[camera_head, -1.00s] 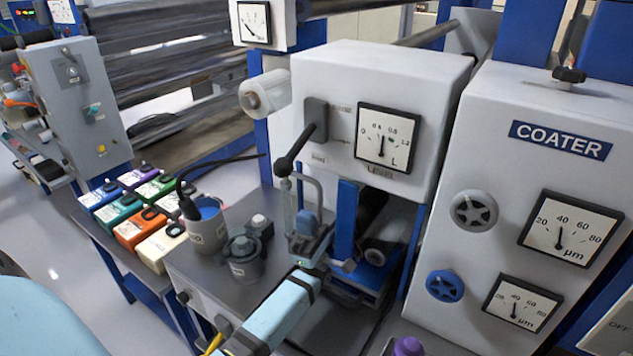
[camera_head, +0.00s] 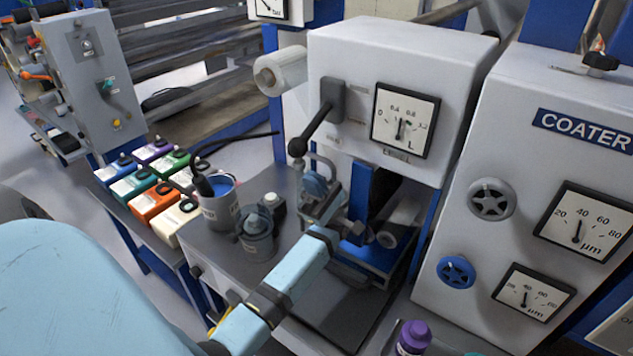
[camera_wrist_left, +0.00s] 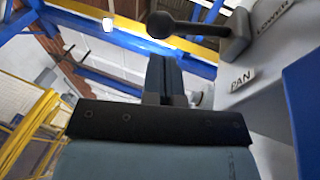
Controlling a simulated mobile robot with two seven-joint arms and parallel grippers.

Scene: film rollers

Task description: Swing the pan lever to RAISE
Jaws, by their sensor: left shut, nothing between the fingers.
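The pan lever (camera_head: 318,125) is a black rod with a ball knob, on a dark mount on the front of the grey cabinet. It slants down and left, knob lowest. In the left wrist view the lever (camera_wrist_left: 198,28) crosses the top, its knob at the left, beside a LOWER label (camera_wrist_left: 275,16) and above a PAN label (camera_wrist_left: 242,78). My left gripper (camera_head: 316,184) is shut and empty, just below the knob. In the left wrist view the shut fingers (camera_wrist_left: 165,75) point up towards the lever, with no clear contact. A RAISE label is not readable. My right gripper is out of view.
A level gauge (camera_head: 405,120) is right of the lever. Below stand a cup of blue liquid (camera_head: 218,208) and a dark lidded pot (camera_head: 257,238). Colored boxes (camera_head: 150,203) stand left. The coater cabinet (camera_head: 470,160), with handwheels and gauges, is at the right.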

